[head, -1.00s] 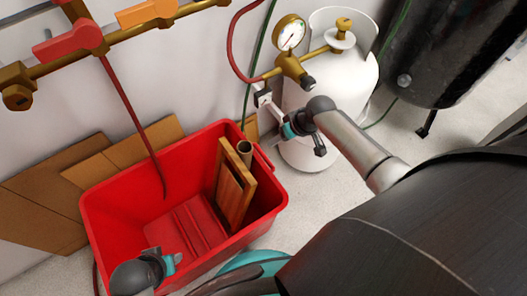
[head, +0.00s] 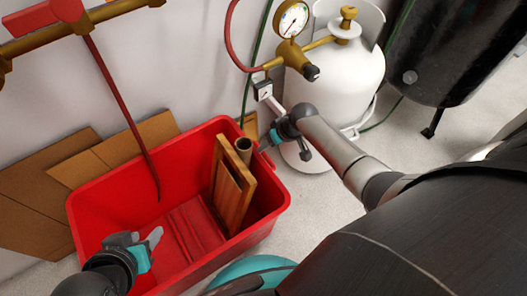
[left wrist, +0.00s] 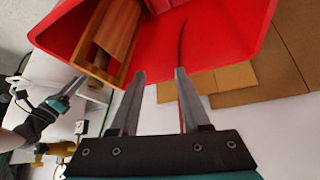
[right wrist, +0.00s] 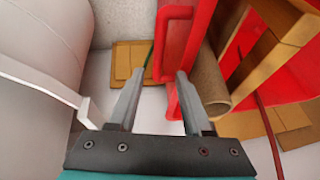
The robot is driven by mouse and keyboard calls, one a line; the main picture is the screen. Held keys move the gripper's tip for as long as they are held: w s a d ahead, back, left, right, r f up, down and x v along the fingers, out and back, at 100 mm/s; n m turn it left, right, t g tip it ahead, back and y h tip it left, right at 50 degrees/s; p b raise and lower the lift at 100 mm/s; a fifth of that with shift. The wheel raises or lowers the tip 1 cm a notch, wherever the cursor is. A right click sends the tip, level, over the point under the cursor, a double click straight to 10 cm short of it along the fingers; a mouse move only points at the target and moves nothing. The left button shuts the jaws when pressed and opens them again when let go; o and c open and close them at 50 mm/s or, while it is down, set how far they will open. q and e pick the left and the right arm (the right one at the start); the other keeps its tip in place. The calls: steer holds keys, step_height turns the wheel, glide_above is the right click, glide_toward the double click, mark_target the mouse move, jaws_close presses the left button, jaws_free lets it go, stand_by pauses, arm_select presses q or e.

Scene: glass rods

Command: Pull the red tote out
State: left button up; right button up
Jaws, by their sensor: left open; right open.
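The red tote (head: 225,247) stands on the floor against the wall in the head view, with a wooden frame (head: 232,195) and a brown tube (head: 244,147) upright in its right end. My left gripper (head: 140,238) is open and empty at the tote's near left side. In the left wrist view, the tote (left wrist: 225,35) lies beyond its spread fingers. My right gripper (head: 265,141) is open beside the tote's right end. In the right wrist view, the red handle (right wrist: 172,88) appears between its fingers, close to the right one; I cannot tell whether they touch.
A white gas cylinder (head: 335,75) with a gauge (head: 292,19) stands right behind my right gripper. A dark tank (head: 430,50) is farther right. Cardboard (head: 35,210) leans on the wall at left.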

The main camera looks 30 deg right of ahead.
steer(key=shift+w+a+f+b, duration=0.15)
steer(key=shift+w+f+b, duration=0.15)
steer(key=shift+f+b, duration=0.3)
steer(key=shift+w+a+f+b, duration=0.15)
steer(key=shift+f+b, duration=0.15)
steer(key=shift+f, duration=0.2)
steer(key=shift+w+f+b, duration=0.2)
steer(key=shift+f+b, duration=0.2)
steer(key=shift+f, duration=0.1)
arm_select(q)
steer(key=w+d+r+t+h, duration=0.1)
steer(key=w+d+t+h, duration=0.2)
steer(key=d+t, duration=0.3)
steer(key=shift+w+d+h+b, duration=0.4)
steer(key=shift+w+d+b, duration=0.05)
steer(key=shift+d, duration=0.25)
arm_select(e)
steer(key=shift+w+a+f, duration=0.2)
steer(key=shift+a+f, duration=0.05)
steer(key=shift+f, duration=0.2)
steer(key=c, duration=0.7)
jaws_close()
steer(key=shift+a, duration=0.15)
